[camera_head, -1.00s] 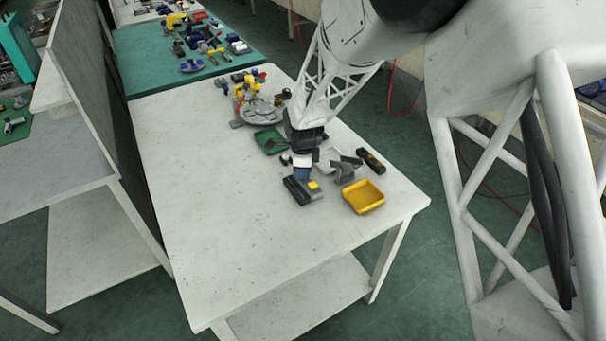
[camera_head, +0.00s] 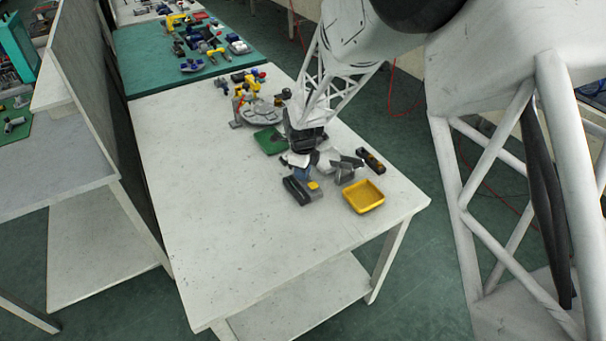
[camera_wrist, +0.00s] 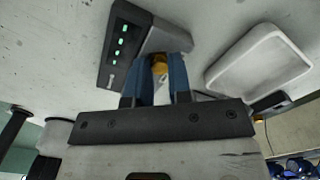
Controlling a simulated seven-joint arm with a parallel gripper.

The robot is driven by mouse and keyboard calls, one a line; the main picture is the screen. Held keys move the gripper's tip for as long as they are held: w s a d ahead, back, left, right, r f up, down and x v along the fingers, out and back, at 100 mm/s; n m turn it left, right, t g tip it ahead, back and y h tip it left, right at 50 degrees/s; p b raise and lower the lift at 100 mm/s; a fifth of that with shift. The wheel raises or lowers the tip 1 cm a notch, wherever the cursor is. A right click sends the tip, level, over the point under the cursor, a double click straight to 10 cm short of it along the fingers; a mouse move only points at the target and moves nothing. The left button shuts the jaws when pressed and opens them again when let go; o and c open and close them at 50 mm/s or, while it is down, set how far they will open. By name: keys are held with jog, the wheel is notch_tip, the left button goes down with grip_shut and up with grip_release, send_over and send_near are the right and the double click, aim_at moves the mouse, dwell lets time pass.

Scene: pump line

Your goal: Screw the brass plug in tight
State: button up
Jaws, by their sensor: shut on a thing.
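The brass plug (camera_wrist: 159,65) shows in the wrist view as a small gold piece between the tips of my gripper's blue fingers (camera_wrist: 163,70). The fingers are shut on it. It lies at the edge of a grey block with a black panel and several green lights (camera_wrist: 125,45). I cannot tell how deep the plug sits in it. The plug is hidden there.
A white tray (camera_wrist: 258,62) lies right of the block in the wrist view. In the head view, a yellow tray (camera_head: 363,197), a grey fixture (camera_head: 347,170), a black device (camera_head: 371,160) and a green tray (camera_head: 270,141) are nearby. The table's front left is clear.

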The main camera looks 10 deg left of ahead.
jog(key=shift+m, duration=2.2)
jog(key=o, duration=0.6)
jog(key=shift+r, duration=0.1)
jog(key=shift+r, duration=2.15)
